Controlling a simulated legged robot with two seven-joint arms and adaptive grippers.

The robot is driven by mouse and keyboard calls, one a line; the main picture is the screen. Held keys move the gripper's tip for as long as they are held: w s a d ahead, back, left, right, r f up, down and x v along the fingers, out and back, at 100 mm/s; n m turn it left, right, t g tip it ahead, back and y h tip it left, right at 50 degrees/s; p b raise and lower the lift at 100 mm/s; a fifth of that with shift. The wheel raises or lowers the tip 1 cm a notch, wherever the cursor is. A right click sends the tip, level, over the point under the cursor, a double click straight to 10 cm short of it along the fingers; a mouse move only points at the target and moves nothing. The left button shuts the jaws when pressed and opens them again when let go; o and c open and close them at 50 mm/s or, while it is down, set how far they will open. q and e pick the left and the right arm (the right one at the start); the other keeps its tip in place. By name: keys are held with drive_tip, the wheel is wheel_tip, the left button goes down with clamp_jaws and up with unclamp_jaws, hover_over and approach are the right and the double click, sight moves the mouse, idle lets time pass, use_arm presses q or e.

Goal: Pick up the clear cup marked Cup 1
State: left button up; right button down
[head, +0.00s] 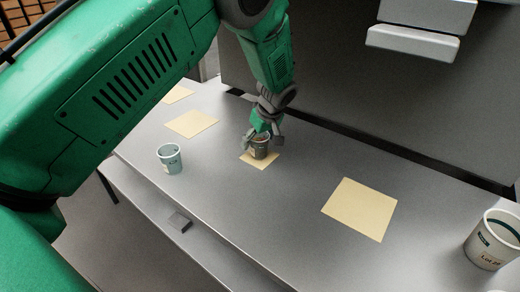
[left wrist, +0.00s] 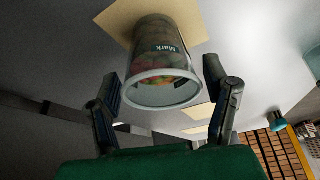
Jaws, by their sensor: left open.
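A clear cup (head: 260,151) with candy-coloured contents stands on a yellow sheet in the middle of the counter. In the left wrist view this cup (left wrist: 162,62) shows round red, green and orange pieces inside and a dark label that reads "Mark"; I see no "Cup 1" on it. My left gripper (head: 263,141) is over this cup. In the left wrist view the left gripper (left wrist: 161,72) is open, with one finger on each side of the cup's rim. I cannot tell whether they touch. My right gripper is not in view.
A pale clear cup (head: 169,159) stands left on the bare counter. A larger white cup labelled "Lot" (head: 492,240) stands at the right edge. A bare yellow sheet (head: 360,207) lies to the right; another (head: 191,124) lies to the left. A grey wall rises behind.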

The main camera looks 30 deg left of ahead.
use_arm(q)
drive_tip(key=shift+w+a+f, duration=0.15)
drive_tip(key=shift+a+f, duration=0.15)
drive_tip(key=shift+f, duration=0.3)
drive_tip(key=c, duration=1.5)
drive_tip(key=shift+r, duration=0.1)
drive_tip(key=shift+c, duration=0.2)
